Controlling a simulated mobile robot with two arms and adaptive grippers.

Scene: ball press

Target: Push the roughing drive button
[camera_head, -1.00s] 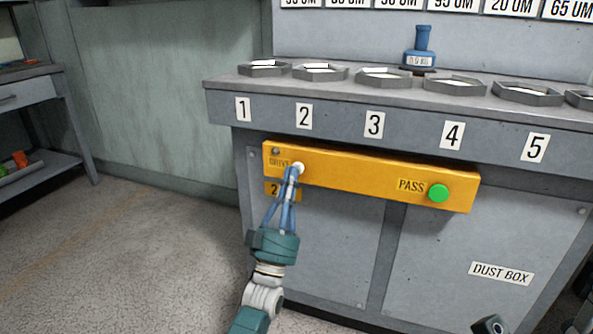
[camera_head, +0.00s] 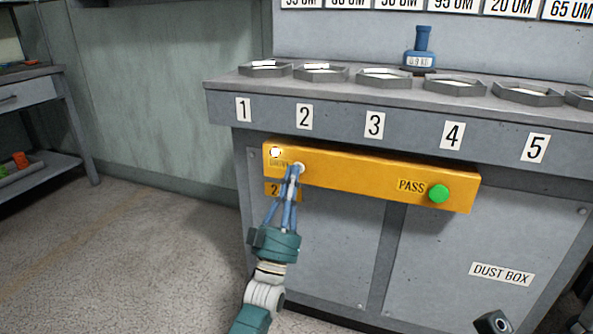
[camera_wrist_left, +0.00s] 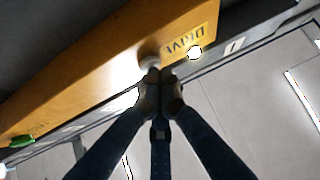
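A small lamp (camera_head: 276,152) left of the button glows white above a partly hidden label; in the left wrist view the lamp (camera_wrist_left: 194,52) is lit beside the word DRIVE. My left gripper (camera_head: 294,170) has its blue fingers drawn together, with nothing between them. My right gripper's fingers are not in view.
A green button (camera_head: 438,193) marked PASS sits at the panel's right end. Hexagonal trays (camera_head: 384,77) and a blue bottle-shaped weight (camera_head: 421,50) stand on the bench (camera_head: 330,92) above. A side table (camera_head: 30,90) stands at the far left. Open floor lies left of the bench.

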